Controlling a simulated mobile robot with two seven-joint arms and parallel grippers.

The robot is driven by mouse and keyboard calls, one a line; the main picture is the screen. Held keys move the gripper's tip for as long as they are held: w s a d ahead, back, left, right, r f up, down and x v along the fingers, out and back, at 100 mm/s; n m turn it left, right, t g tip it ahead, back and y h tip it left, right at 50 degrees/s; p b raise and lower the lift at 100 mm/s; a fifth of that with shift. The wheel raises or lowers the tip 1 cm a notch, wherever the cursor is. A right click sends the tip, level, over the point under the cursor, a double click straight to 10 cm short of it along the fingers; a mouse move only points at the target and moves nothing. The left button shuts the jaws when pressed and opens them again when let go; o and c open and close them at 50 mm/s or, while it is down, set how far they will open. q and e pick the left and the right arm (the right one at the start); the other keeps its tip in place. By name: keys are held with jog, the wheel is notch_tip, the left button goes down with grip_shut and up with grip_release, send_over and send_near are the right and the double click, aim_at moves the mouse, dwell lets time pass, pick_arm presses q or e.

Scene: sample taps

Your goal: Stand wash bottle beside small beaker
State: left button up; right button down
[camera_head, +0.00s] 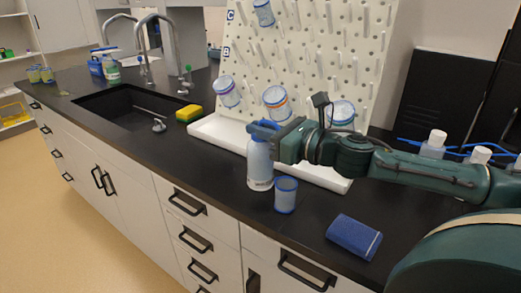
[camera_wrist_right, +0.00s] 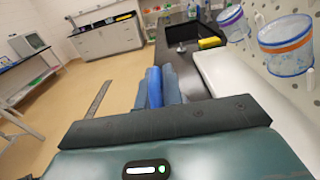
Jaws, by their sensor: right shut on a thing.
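The wash bottle (camera_head: 260,166) is a pale blue-white bottle with a blue top, upright at the counter's front part. My right gripper (camera_head: 268,131) is shut on its blue top, coming from the right. The blue top (camera_wrist_right: 154,87) also shows between the fingers in the wrist view. The small beaker (camera_head: 285,195), clear with a blue rim, stands on the counter just right of and nearer than the bottle. The bottle's base is close to the counter; I cannot tell whether it touches. My left gripper is not in view.
A white pegboard (camera_head: 300,60) with hanging beakers rises from a white tray (camera_head: 215,135) behind the bottle. A blue box (camera_head: 354,236) lies right of the beaker. White-capped bottles (camera_head: 433,145) stand at the right. A sink (camera_head: 125,105) and yellow sponge (camera_head: 189,113) are to the left.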

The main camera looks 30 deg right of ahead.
aim_at(266, 147)
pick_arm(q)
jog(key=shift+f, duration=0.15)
pick_arm(e)
jog(key=shift+f, duration=1.8)
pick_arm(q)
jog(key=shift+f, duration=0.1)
pick_arm(e)
jog(key=shift+f, duration=0.1)
jog(key=c, duration=1.5)
grip_release()
jog(key=shift+c, duration=0.2)
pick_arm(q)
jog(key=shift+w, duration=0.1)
